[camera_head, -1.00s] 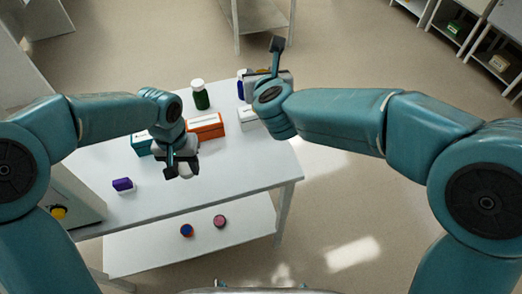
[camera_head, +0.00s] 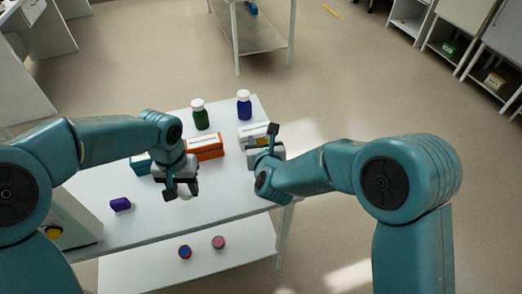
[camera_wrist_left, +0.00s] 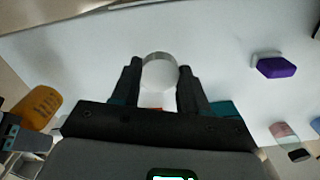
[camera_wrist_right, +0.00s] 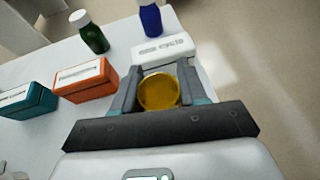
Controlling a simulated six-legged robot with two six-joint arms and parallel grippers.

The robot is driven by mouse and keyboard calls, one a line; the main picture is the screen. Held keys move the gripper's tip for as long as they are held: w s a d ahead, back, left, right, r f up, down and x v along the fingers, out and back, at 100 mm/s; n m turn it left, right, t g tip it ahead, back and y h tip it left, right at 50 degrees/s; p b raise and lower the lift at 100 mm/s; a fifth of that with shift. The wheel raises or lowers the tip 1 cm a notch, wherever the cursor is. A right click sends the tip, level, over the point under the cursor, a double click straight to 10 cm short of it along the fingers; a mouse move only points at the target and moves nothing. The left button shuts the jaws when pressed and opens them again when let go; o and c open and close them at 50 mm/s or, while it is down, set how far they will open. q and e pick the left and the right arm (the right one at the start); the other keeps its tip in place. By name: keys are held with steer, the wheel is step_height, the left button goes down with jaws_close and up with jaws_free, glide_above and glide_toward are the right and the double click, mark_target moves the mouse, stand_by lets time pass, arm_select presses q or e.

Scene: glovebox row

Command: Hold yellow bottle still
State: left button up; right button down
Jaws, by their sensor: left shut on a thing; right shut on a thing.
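The yellow bottle (camera_wrist_right: 158,91) shows as an amber round end between the fingers of my right gripper (camera_wrist_right: 158,88), which is shut on it. The left wrist view shows its yellow side with dark marks (camera_wrist_left: 38,108). In the head view my right gripper (camera_head: 268,145) is at the table's right edge and hides the bottle. My left gripper (camera_head: 180,185) is shut on a white round thing (camera_wrist_left: 160,73), which looks like a cap, above the table's middle. The two grippers are apart.
On the white table (camera_head: 215,190) stand a green bottle (camera_head: 200,115), a blue bottle (camera_head: 244,104), an orange box (camera_head: 206,148), a teal box (camera_head: 140,164) and a white box (camera_head: 250,130). A purple piece (camera_head: 120,204) lies front left. Two small round things are on the lower shelf (camera_head: 150,272).

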arm_select(q)
steer(key=shift+w, duration=0.1)
arm_select(e)
steer(key=shift+w+f, duration=0.15)
steer(key=shift+f, duration=0.1)
steer(key=shift+r, duration=0.1)
arm_select(q)
steer(key=shift+r, duration=0.15)
arm_select(e)
steer(key=shift+s+f, duration=0.2)
steer(key=shift+f, duration=0.2)
arm_select(q)
steer(key=shift+r, duration=0.1)
arm_select(e)
steer(key=f, duration=0.3)
steer(key=shift+w+f, duration=0.1)
steer(key=shift+w, duration=0.1)
steer(key=shift+s, duration=0.15)
